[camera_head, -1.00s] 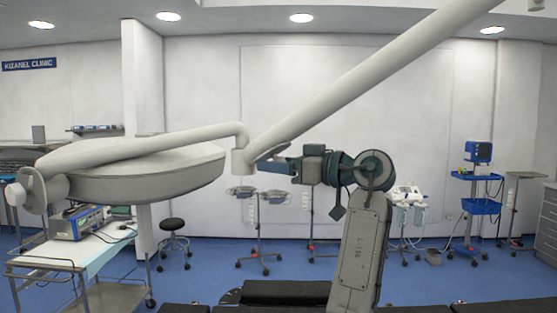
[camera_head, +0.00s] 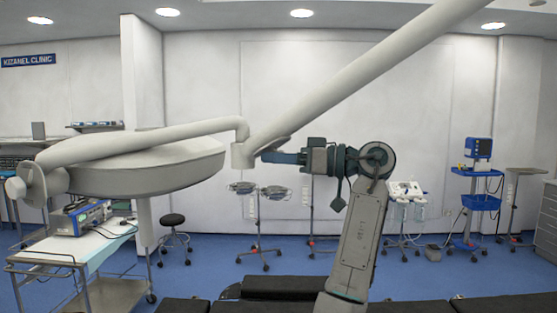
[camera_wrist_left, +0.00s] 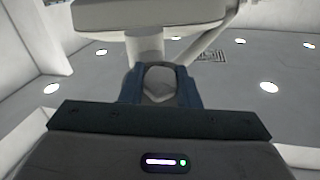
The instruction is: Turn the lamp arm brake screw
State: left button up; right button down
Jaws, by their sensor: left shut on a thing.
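The pale lamp arm runs from the upper right down to a short vertical joint (camera_head: 242,157), where a second arm (camera_head: 150,139) leads left to the large lamp head (camera_head: 150,166). My left gripper (camera_head: 268,155) points left at the right side of this joint. In the left wrist view its two blue fingers (camera_wrist_left: 160,76) are on either side of a pale, rounded piece, the brake screw (camera_wrist_left: 159,84), and shut on it. In the head view the screw is hidden by the fingers. My right gripper is not in view.
A dark padded operating table (camera_head: 275,289) lies below. A steel trolley with a blue device (camera_head: 82,215) stands at left. A stool (camera_head: 173,220), wheeled stands and a blue equipment cart (camera_head: 481,204) stand farther back. The air around the joint is clear.

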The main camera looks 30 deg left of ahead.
pick_arm(q)
jog(key=o, duration=0.9)
jog(key=shift+o, duration=0.4)
jog(key=shift+d, duration=0.1)
jog(key=shift+w+d+f, duration=0.15)
jog(key=shift+w+d, duration=0.05)
jog(key=shift+d, duration=0.1)
jog(key=b+v, duration=0.3)
jog(key=v, duration=0.7)
jog(key=shift+b, duration=0.35)
